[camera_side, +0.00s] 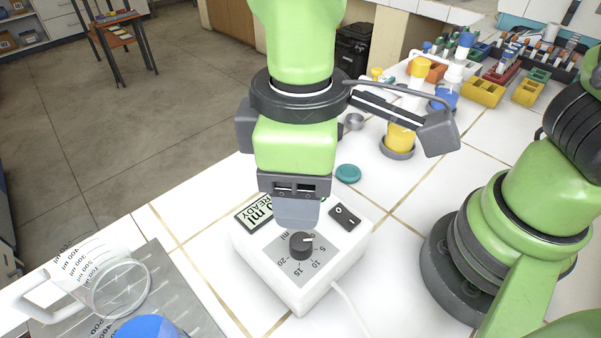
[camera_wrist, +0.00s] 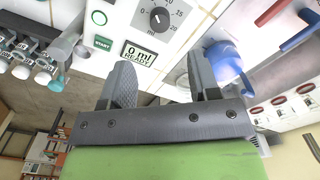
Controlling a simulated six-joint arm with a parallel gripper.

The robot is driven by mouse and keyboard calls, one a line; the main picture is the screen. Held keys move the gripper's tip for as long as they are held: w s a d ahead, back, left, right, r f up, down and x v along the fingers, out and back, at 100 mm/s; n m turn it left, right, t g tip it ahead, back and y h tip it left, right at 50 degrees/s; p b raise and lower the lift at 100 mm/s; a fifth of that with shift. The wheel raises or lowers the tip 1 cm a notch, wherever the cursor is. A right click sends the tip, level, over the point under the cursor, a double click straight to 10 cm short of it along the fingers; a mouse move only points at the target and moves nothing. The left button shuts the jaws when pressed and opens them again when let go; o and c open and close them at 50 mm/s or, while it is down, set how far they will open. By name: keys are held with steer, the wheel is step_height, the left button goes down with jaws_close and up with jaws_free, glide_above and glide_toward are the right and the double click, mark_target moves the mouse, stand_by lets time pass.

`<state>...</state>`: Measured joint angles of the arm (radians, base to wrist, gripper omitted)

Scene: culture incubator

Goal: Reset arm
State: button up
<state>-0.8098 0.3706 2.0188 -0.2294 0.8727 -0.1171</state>
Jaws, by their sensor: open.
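My gripper (camera_side: 297,213) points down over a white dosing device (camera_side: 257,268) in the side view. The fingers overlap there, but in the wrist view my gripper (camera_wrist: 160,62) is open with nothing between its fingers. The device has a black dial (camera_side: 301,246) just below the fingertips, with a visible gap in the wrist view. Its display (camera_wrist: 138,54) reads "0 ml READY" in the wrist view. A green START button (camera_wrist: 103,42) sits left of the display. A black rocker switch (camera_side: 345,216) is on the device's top in the side view.
A clear graduated beaker (camera_side: 120,288) and a blue object (camera_side: 148,328) are at the lower left on a grey plate (camera_side: 190,295). A teal cap (camera_side: 348,173) lies behind the device. Yellow bins (camera_side: 483,92) and tube racks fill the back right. My arm's base takes up the right side.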

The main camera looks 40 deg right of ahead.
steer(key=shift+r, duration=0.35)
steer(key=s+d+r+m+t+y, duration=0.1)
steer(key=s+d+r+m+t, duration=0.1)
steer(key=d+r+m, duration=0.4)
steer(key=s+d+r+m+t+y, duration=0.1)
steer(key=d+r+m+t, duration=0.4)
steer(key=d, duration=0.6)
steer(key=shift+s+r+m, duration=0.5)
steer(key=shift+s+m, duration=0.1)
steer(key=shift+s, duration=0.15)
